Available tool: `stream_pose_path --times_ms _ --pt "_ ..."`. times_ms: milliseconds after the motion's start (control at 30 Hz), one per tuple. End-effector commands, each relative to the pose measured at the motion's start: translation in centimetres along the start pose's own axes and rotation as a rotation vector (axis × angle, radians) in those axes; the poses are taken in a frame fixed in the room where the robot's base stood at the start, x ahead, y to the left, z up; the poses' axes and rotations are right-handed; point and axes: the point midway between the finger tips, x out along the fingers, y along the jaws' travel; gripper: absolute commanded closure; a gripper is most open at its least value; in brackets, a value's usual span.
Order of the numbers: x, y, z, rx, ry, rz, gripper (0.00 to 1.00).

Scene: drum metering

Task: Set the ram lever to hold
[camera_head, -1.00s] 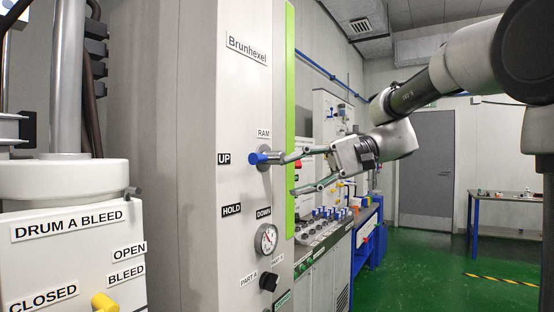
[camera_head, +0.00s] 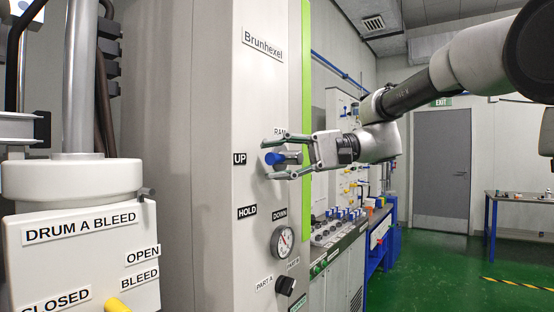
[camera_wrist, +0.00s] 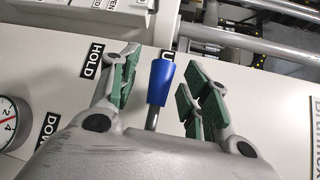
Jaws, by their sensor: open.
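The ram lever has a blue handle (camera_head: 275,158) that points left at the UP label (camera_head: 240,159) on the grey machine front. The HOLD label (camera_head: 247,212) sits below UP. In the wrist view the blue handle (camera_wrist: 160,82) stands between my open fingers, its tip by the partly hidden UP label and the HOLD label (camera_wrist: 92,61) off to the left. My gripper (camera_head: 269,159) is open, one finger above the handle and one below. It also shows in the wrist view (camera_wrist: 162,72), with a gap visible on both sides of the handle. The lever's pivot is partly hidden by my gripper.
A pressure gauge (camera_head: 283,240) and a black knob (camera_head: 285,285) are on the panel below the lever. The drum A bleed unit (camera_head: 80,240) stands at the left front. A bench with controls (camera_head: 338,228) lies behind on the right.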

Motion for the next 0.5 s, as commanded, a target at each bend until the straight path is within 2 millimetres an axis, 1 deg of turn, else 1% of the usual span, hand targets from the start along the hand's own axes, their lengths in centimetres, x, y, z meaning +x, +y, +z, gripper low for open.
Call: stream_pose_path --times_ms 33,167,200,300,500 --pt "-0.01 0.01 0.00 0.000 0.000 0.000 0.53" --pt "-0.03 0.01 -0.01 0.000 0.000 0.000 0.77" --pt "-0.03 0.02 -0.01 0.000 0.000 0.000 0.84" --pt "-0.03 0.02 -0.01 0.000 0.000 0.000 1.00" --pt "-0.03 0.05 -0.01 -0.002 0.001 0.003 1.00"
